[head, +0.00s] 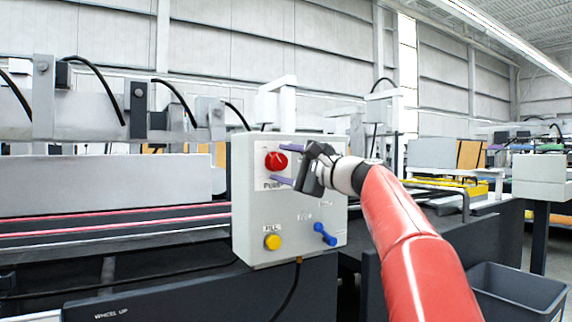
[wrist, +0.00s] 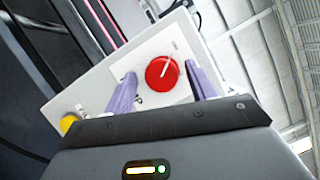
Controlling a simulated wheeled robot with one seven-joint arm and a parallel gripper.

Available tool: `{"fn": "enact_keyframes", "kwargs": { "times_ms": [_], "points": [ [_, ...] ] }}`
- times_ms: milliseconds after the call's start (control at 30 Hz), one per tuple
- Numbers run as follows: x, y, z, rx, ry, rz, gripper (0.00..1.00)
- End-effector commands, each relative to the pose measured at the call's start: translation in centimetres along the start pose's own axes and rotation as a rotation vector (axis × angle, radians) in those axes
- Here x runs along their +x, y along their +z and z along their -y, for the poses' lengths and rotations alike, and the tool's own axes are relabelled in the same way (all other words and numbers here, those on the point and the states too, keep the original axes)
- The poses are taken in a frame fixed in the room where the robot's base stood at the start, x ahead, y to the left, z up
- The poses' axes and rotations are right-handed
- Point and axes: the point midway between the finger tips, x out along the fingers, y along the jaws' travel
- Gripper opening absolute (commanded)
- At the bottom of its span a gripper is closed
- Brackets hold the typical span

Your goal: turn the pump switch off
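The pump switch is a red round knob (head: 276,161) on a white label plate on the front of the grey control box (head: 289,230). Its label reads "PUMP" in part. In the wrist view the red knob (wrist: 162,73) with its white pointer line lies between my two purple fingers. My gripper (head: 283,164) is open, one finger above and one below the knob in the head view. The fingers look apart from the knob; I cannot tell how far their tips are from the panel.
A yellow button (head: 272,242) marked "FILL" and a blue lever switch (head: 325,234) sit lower on the box. A black cable (head: 289,292) hangs below it. A machine rail with red strips (head: 110,222) lies left. A grey bin (head: 515,290) stands at the lower right.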

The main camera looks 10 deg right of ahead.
Motion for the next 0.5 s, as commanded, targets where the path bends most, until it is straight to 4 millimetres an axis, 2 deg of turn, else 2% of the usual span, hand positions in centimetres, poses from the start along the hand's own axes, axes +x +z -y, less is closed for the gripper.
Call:
{"fn": "enact_keyframes", "kwargs": {
  "times_ms": [300, 500],
  "points": [
    [-0.2, 0.0, 0.1, 0.000, -0.002, -0.001, 0.59],
    [-2.8, -0.1, -0.1, -0.001, -0.003, -0.004, 0.59]
  ]
}}
